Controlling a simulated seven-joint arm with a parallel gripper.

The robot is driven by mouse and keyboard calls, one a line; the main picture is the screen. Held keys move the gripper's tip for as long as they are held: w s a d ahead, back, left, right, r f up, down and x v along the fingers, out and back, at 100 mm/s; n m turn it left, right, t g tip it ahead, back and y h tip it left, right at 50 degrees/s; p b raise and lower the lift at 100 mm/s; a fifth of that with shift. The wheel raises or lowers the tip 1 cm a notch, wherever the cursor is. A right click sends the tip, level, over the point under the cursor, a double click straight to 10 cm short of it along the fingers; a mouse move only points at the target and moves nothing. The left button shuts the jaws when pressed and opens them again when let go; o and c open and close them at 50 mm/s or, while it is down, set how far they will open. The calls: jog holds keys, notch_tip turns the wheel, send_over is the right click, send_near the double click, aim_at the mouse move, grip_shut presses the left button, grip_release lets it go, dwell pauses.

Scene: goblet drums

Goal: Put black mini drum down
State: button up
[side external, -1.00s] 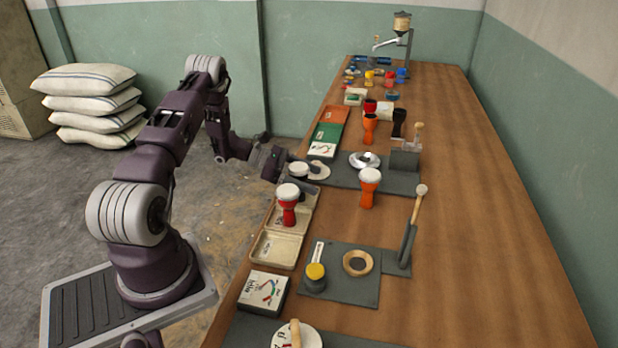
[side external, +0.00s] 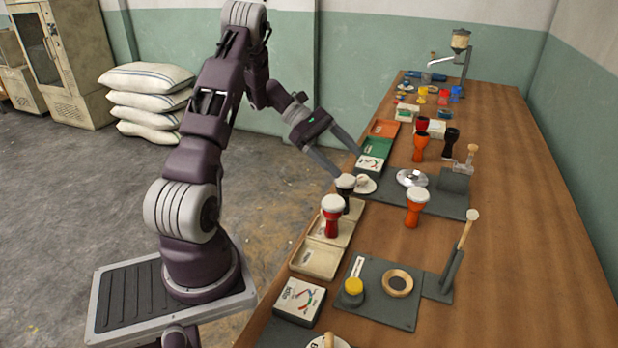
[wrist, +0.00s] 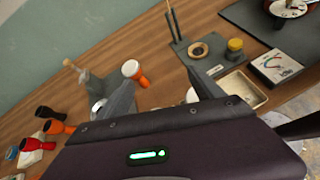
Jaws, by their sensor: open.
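The black mini drum (side external: 346,192), dark with a pale head, stands upright at the far end of the cream tray (side external: 316,262), partly hidden behind the red drum (side external: 332,222). My gripper (side external: 349,164) is open, its two fingers spread, just above and behind the black drum's head. Nothing shows held in it. In the wrist view my gripper (wrist: 160,80) also shows spread fingers. A pale drum head (wrist: 191,96) is partly hidden by the right finger there; I cannot tell which drum it is.
A headless black drum (side external: 450,142) and orange drum (side external: 420,146) stand farther back. The table's right side is clear.

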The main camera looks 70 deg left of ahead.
jog(key=s+d+r+m+g+y, duration=0.1)
jog(key=s+d+r+m+g, duration=0.2)
jog(key=d, duration=0.4)
jog(key=s+d+r+m+g+y, duration=0.1)
jog(key=s+d+r+m+y, duration=0.1)
jog(key=d+r+m, duration=0.35)
jog(key=s+d+r+m+g+y, duration=0.1)
jog(key=s+d+r+m, duration=0.25)
jog(key=d, duration=0.45)
jog(key=s+d+r+m+t+y, duration=0.1)
jog(key=s+d+m+y, duration=0.1)
jog(key=s+m, duration=0.3)
jog(key=s+d+r+m+t+y, duration=0.1)
jog(key=s+d+m+t+y, duration=0.1)
jog(key=s+m, duration=0.3)
jog(key=s+y, duration=0.1)
jog(key=s, duration=0.1)
jog(key=shift+s+r+m+t+y, duration=0.2)
jog(key=shift+s+m+t+y, duration=0.1)
jog(key=shift+s+m, duration=0.1)
